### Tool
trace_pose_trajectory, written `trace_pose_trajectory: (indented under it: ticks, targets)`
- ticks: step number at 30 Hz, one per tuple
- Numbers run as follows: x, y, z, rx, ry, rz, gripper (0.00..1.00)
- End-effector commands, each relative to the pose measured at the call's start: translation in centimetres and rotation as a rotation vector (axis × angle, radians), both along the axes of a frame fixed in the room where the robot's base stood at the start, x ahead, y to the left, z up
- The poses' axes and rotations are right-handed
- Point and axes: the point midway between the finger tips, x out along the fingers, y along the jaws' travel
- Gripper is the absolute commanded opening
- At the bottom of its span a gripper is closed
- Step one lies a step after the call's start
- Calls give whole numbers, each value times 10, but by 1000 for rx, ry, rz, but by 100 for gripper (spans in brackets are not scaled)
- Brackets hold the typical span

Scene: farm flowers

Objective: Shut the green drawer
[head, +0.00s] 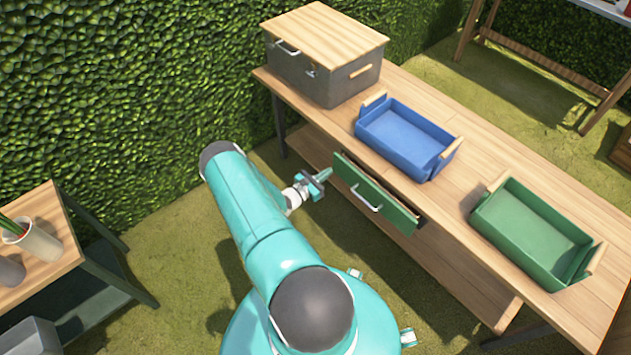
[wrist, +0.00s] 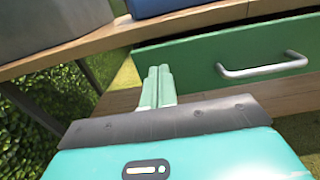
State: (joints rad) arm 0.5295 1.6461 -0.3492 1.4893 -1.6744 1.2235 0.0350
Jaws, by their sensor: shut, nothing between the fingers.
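The green drawer (head: 372,193) sits under the wooden table top and stands partly open, with a dark gap behind its front. Its front and silver bar handle (wrist: 262,66) also show in the wrist view. My gripper (head: 326,174) is just left of the drawer's left end in the head view. In the wrist view its two green fingers (wrist: 158,82) are together and empty, in front of the drawer's left part. I cannot tell whether the fingertips touch the drawer front.
On the table (head: 455,205) stand a grey box with a wooden lid (head: 325,55), a blue tray (head: 407,138) and a green tray (head: 530,235). A lower shelf (head: 450,275) runs below the drawer. A side table with pots (head: 38,240) stands left. A hedge is behind.

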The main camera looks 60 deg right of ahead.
Motion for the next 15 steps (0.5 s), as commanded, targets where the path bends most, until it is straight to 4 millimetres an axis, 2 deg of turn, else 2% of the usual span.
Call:
trace_pose_trajectory:
  ticks: [3, 6, 10, 15]
  targets:
    - [-11, -21, 0, 0, -1, -6, 0]
    - [-15, -33, 0, 0, -1, -5, 0]
    - [-18, -42, 0, -1, -1, -4, 0]
    - [-19, -44, 0, -1, 0, -3, 0]
